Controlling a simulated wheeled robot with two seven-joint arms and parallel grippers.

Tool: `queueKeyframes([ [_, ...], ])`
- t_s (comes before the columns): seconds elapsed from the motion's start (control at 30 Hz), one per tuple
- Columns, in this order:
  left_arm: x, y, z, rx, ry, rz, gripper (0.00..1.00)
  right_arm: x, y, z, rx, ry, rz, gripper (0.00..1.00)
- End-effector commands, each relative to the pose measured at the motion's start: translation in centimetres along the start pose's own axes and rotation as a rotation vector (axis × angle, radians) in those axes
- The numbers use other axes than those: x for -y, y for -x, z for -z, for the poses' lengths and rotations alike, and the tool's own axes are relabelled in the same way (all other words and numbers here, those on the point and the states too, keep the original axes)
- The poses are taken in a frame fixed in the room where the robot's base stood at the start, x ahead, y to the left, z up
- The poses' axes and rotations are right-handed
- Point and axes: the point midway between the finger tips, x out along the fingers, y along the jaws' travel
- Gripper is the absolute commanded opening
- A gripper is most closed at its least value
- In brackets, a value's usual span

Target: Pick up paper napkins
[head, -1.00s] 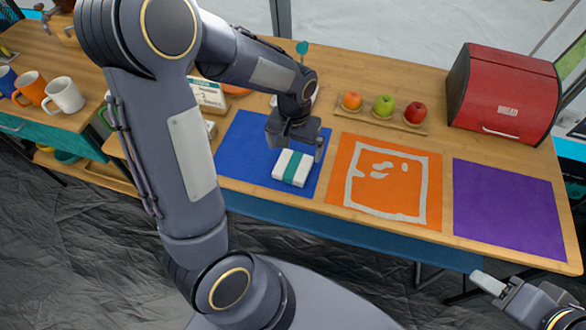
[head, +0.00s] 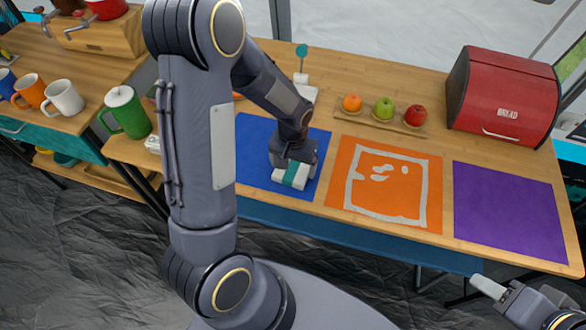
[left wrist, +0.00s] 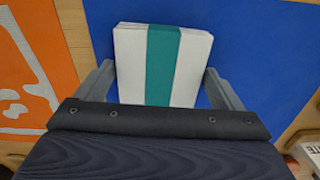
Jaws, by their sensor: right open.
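The paper napkins (head: 291,176) are a white stack with a teal band, lying on the blue mat (head: 255,140). In the left wrist view the napkins (left wrist: 162,65) fill the space ahead of the palm. My left gripper (head: 290,168) is low over the stack and hides part of it. In the left wrist view its two fingers (left wrist: 160,85) are spread, one at each side of the stack. They look open, and I cannot see a firm grip. My right gripper (head: 488,286) is open and empty at the lower right, away from the table.

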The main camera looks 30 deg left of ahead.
Motion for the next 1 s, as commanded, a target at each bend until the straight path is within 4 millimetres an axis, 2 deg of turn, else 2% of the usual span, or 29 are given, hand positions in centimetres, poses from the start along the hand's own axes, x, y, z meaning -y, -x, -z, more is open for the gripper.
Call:
queueKeyframes([
  [0.03, 0.0, 0.0, 0.0, 0.0, 0.0, 0.0, 0.82, 0.0, 0.0, 0.0, 0.0, 0.0, 0.0, 0.47],
  [0.2, 0.0, 0.0, 0.0, 0.0, 0.0, 0.0, 0.59, 0.0, 0.0, 0.0, 0.0, 0.0, 0.0, 0.47],
  [0.47, 0.0, 0.1, 0.0, -0.001, 0.0, 0.0, 0.59, 0.0, 0.0, 0.0, 0.0, 0.0, 0.0, 0.47],
  [0.6, 0.0, 0.9, 0.1, -0.004, 0.0, -0.001, 0.59, 0.0, 0.0, 0.0, 0.0, 0.0, 0.0, 0.47],
  [0.77, -0.1, 3.5, 0.2, -0.009, 0.0, -0.003, 0.59, 0.0, 0.0, 0.0, 0.0, 0.0, 0.0, 0.47],
  [1.0, -3.9, 9.2, -3.1, -0.008, -0.008, -0.004, 0.59, 0.2, 0.3, 0.2, 0.0, 0.0, 0.0, 0.47],
])
